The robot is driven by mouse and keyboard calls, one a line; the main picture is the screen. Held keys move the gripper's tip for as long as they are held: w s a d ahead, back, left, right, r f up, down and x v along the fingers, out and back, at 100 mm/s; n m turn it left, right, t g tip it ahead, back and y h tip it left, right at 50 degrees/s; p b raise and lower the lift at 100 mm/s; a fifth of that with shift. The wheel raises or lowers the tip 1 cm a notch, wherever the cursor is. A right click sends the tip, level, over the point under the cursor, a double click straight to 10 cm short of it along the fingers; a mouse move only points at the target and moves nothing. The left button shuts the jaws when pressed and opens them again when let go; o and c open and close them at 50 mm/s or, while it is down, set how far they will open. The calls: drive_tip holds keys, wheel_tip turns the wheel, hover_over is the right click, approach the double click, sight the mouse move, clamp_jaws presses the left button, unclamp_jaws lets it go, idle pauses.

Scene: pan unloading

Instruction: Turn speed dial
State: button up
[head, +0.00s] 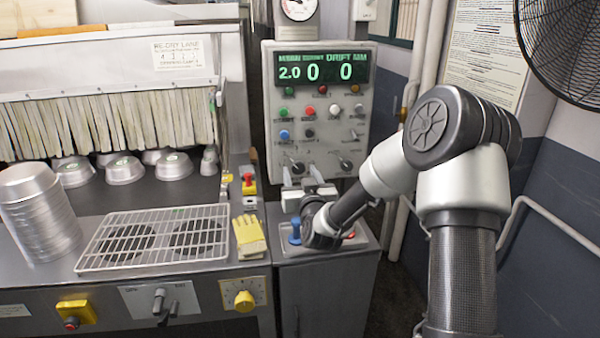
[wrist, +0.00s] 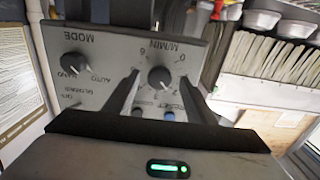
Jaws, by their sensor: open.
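The speed dial is a dark knob with a light pointer mark, marked M/MIN, at the lower left of the grey control panel (head: 330,140). In the wrist view, which is upside down, the speed dial (wrist: 160,78) shows between my two fingers. My gripper (head: 302,176) is open just in front of and below the dial. In the wrist view my gripper (wrist: 160,88) has a finger on each side of the knob, with gaps visible. I cannot tell whether the fingertips reach around it. The display (head: 320,70) reads 2.0, 0 and 0.
A MODE knob (wrist: 75,62) sits beside the dial. Several coloured buttons are above it. To the left are a wire rack (head: 155,238), stacked pans (head: 40,215) and yellow gloves (head: 249,236). Pipes and a fan are at right.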

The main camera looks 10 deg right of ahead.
drive_tip(key=shift+w, duration=0.35)
drive_tip(key=c, duration=1)
drive_tip(key=shift+c, duration=0.2)
drive_tip(key=shift+f+b, duration=0.1)
drive_tip(key=shift+b, duration=0.25)
drive_tip(key=shift+f+m+b, duration=0.1)
drive_tip(key=shift+m+b, duration=0.5)
drive_tip(key=shift+b, duration=0.05)
drive_tip(key=m+b, duration=0.2)
drive_tip(key=shift+b, duration=0.35)
drive_tip(key=m+b, duration=0.4)
drive_tip(key=m, duration=0.1)
drive_tip(key=shift+a+m, duration=0.1)
drive_tip(key=shift+m, duration=0.2)
drive_tip(key=shift+r+b, duration=0.2)
drive_tip(key=shift+b, duration=0.1)
